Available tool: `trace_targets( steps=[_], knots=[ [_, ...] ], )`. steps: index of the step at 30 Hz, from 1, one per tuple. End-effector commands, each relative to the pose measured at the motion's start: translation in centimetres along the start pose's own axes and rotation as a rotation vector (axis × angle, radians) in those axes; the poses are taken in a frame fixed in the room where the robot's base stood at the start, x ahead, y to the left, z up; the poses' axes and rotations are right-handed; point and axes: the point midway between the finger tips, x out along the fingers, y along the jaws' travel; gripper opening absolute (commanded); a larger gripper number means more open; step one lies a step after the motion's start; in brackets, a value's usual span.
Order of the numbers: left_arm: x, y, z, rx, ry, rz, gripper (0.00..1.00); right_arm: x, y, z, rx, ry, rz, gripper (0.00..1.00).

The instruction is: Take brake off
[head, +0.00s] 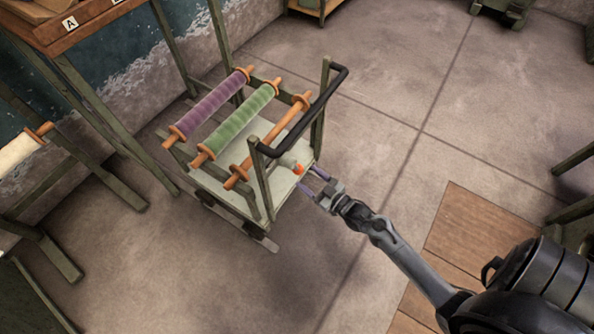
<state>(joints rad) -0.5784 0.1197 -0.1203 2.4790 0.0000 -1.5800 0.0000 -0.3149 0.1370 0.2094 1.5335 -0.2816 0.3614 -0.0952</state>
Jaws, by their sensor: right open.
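A low wheeled cart (238,199) stands left of centre, with a dark push handle (309,119) on its right side. A small orange-red knob (299,169), which looks like the brake lever's end, sits at the cart's right edge below the handle. My right gripper (309,180) is open just right of and below this knob, its two fingers pointing at the cart. I see a small gap between fingertips and knob, but cannot tell the depth. My left gripper is not in view.
The cart carries a purple roll (210,106), a green roll (237,124) and a bare wooden roller (270,139). A wooden shelf (75,27) marked A stands at the upper left, with a cream roll (20,151) below. Open concrete floor (390,90) lies right of the cart.

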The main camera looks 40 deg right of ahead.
Motion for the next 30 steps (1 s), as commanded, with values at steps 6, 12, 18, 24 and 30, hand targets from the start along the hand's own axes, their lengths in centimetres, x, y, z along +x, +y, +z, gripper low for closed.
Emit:
trace_targets(
  steps=[6, 12, 18, 24, 30],
  knots=[
    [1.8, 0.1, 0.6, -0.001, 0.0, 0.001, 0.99, 3.4, -0.1, 0.2, -0.001, 0.003, 0.0, 0.66],
    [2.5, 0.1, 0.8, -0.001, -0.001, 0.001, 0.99, 5.2, -0.1, 0.2, 0.0, 0.0, 0.0, 0.66],
    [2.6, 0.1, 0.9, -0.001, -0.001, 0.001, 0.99, 5.7, 0.0, 0.0, -0.001, -0.001, 0.0, 0.66],
    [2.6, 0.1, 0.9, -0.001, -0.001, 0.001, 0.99, 5.7, 0.0, 0.0, 0.0, -0.001, 0.0, 0.66],
    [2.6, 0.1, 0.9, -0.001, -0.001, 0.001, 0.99, 5.7, 0.0, 0.0, 0.0, -0.001, 0.0, 0.37]
  ],
)
